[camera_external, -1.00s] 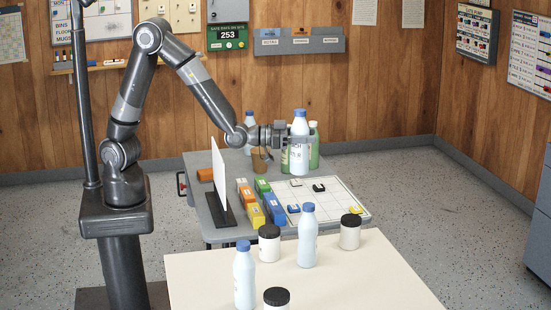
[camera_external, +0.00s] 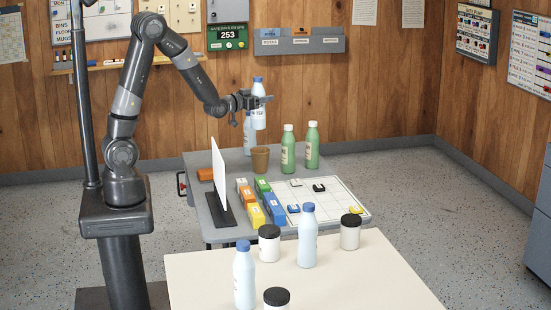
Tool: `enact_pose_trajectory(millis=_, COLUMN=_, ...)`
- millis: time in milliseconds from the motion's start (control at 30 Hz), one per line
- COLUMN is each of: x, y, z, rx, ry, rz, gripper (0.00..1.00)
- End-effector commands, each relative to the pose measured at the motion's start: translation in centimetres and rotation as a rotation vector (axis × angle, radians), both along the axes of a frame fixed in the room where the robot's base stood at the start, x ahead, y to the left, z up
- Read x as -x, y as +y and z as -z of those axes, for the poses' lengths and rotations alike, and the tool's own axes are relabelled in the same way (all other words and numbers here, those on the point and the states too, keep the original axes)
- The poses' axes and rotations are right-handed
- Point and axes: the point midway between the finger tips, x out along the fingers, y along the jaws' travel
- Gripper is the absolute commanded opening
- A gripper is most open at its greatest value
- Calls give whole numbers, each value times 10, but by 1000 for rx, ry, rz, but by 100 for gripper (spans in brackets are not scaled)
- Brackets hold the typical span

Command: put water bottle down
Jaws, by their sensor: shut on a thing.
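My gripper (camera_external: 262,101) is shut on a white water bottle (camera_external: 258,117) with a blue cap. It holds the bottle upright in the air, above the back left part of the grey table (camera_external: 195,168). A second pale bottle (camera_external: 248,136) stands at the back of that table, just left of the held one in the picture and partly hidden by my gripper and the held bottle. Two more white bottles with blue caps, one on the right (camera_external: 307,240) and one on the left (camera_external: 244,278), stand on the cream table in front.
A brown cup (camera_external: 260,159) and two green bottles (camera_external: 288,150) (camera_external: 312,147) stand near the held bottle. A white upright panel (camera_external: 220,181), coloured blocks (camera_external: 264,190) and a white grid board (camera_external: 330,205) take up the front. Black-lidded jars (camera_external: 350,234) stand on the cream table (camera_external: 345,280).

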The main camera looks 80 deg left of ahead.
Motion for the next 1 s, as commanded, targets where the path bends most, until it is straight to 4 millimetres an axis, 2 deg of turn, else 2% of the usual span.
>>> enact_pose_trajectory(millis=33, x=12, y=23, z=-1, rx=0, ry=-2, rz=-42, gripper=13)
enact_pose_trajectory(millis=200, x=52, y=85, z=-1, rx=1, ry=-2, rz=-158, gripper=13)
enact_pose_trajectory(millis=400, x=96, y=136, z=0, rx=3, ry=-2, rz=-264, gripper=13)
enact_pose_trajectory(millis=700, x=140, y=177, z=3, rx=6, ry=-1, rz=-361, gripper=13)
enact_pose_trajectory(millis=1000, x=136, y=174, z=51, rx=8, ry=2, rz=-353, gripper=13)
